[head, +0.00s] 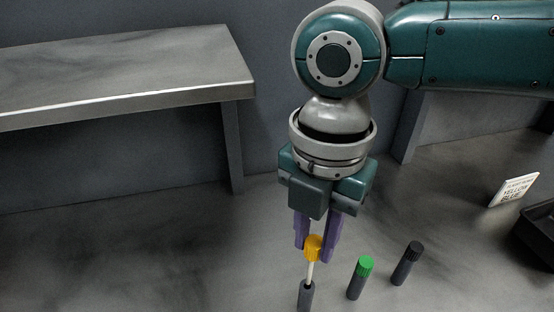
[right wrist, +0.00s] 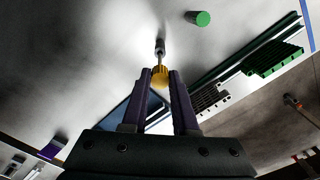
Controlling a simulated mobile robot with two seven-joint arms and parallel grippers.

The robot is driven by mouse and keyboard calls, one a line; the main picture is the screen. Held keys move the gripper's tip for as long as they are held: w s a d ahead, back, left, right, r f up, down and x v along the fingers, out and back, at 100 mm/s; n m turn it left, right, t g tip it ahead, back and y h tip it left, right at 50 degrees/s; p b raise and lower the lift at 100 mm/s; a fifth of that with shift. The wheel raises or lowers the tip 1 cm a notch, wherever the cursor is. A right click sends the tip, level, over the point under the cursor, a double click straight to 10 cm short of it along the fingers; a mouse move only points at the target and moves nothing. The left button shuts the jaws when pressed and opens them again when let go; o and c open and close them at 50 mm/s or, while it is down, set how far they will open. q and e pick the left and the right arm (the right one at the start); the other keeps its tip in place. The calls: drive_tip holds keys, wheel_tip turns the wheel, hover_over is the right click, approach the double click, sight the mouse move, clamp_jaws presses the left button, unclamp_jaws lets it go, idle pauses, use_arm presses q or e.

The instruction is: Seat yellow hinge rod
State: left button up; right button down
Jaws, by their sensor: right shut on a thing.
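The yellow hinge rod has a ribbed yellow cap (head: 313,248) and a thin pale shaft. My right gripper (head: 315,250), with purple fingers, is shut on the cap, which also shows between the fingers in the right wrist view (right wrist: 160,76). The rod is close to upright, slightly tilted. The shaft's lower end meets the open top of a dark upright sleeve (head: 306,296); I cannot tell how far it is inside. Much of the shaft stands above the sleeve. My left gripper is not in view.
A green-capped rod (head: 360,278) and a black-capped rod (head: 407,263) stand in dark sleeves to the right. A small lettered card (head: 514,189) and a black tray (head: 538,232) are farther right. A raised metal shelf (head: 120,88) is at left; the surface below it is clear.

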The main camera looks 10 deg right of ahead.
sight(308, 282)
drive_tip(key=shift+f+b, duration=2.95)
drive_tip(key=shift+f, duration=1.15)
drive_tip(key=shift+f, duration=0.2)
drive_tip(key=c, duration=0.6)
unclamp_jaws()
wheel_tip(308, 282, up, 10)
drive_tip(key=shift+p, duration=0.5)
drive_tip(key=shift+s+a, duration=0.1)
